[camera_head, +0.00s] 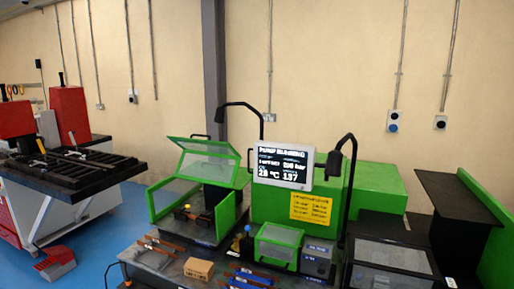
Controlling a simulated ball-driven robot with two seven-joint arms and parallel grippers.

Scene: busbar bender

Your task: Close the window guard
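A green-framed window guard (207,164) with a clear pane is raised and tilted at the left end of the green busbar bender (281,205). A black handle (200,137) shows at its upper edge. Below it, a green-framed side panel (164,199) stands upright beside the dark work area. A smaller green-framed clear cover (278,246) sits lower at the front middle; I cannot tell whether it is hinged. Neither of my grippers shows in this view.
A lit screen (283,165) and two black curved stalks rise from the machine. A yellow sign (311,207) is on its front. A cardboard-coloured block (199,269) and several bars lie on the front bench. A red and black machine (70,170) stands left, with blue floor between.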

